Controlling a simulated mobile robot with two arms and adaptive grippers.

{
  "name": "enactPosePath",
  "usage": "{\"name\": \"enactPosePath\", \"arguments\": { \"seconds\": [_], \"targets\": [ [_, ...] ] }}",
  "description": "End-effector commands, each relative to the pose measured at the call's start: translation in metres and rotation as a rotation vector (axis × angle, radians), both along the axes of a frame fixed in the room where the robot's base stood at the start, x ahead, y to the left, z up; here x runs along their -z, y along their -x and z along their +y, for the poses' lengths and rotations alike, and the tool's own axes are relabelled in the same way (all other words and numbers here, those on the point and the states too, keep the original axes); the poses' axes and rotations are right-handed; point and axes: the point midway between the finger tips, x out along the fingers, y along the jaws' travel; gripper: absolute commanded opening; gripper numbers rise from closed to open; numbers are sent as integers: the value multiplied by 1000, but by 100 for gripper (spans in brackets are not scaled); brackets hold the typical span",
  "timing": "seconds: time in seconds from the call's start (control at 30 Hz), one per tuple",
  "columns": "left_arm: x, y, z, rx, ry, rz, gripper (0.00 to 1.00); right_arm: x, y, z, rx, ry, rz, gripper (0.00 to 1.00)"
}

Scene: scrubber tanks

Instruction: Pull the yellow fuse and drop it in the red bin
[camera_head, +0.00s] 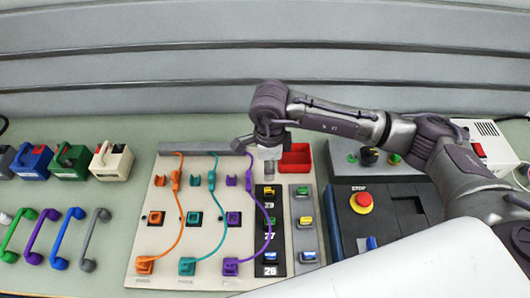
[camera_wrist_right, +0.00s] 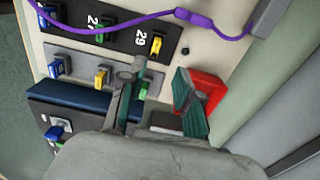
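One yellow fuse (camera_head: 268,190) sits in the top slot of the black strip, by the number 29; it also shows in the right wrist view (camera_wrist_right: 156,44). A second yellow fuse (camera_head: 306,222) sits midway down the grey strip beside it, also in the wrist view (camera_wrist_right: 101,77). The red bin (camera_head: 296,158) stands behind the strips and shows in the wrist view (camera_wrist_right: 206,92), partly covered by a finger. My right gripper (camera_head: 265,146) is above the board, beside the bin. In the wrist view its fingers (camera_wrist_right: 161,90) are apart, with nothing held between them. My left gripper is out of view.
Green fuses (camera_head: 302,191) and blue fuses (camera_head: 270,257) share the strips. Orange, teal and purple cables (camera_head: 269,222) loop over the board to the left. A stop-button box (camera_head: 362,202) stands right, partly under my arm. Coloured handles and blocks (camera_head: 111,161) are far left.

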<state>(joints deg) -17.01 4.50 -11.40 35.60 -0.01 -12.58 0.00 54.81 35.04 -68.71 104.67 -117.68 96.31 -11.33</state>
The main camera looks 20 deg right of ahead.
Motion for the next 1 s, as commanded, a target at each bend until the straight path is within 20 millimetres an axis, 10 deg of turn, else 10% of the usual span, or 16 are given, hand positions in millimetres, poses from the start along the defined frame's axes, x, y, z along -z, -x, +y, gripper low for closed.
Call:
{"name": "enactPosePath", "arguments": {
  "seconds": [0.5,0.87,1.0],
  "targets": [
    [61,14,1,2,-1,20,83,84,1,0,1,-1,1,33],
    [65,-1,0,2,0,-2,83,89,1,0,1,-2,1,33],
    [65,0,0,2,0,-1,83,88,1,0,1,-2,1,15]
  ]
}}
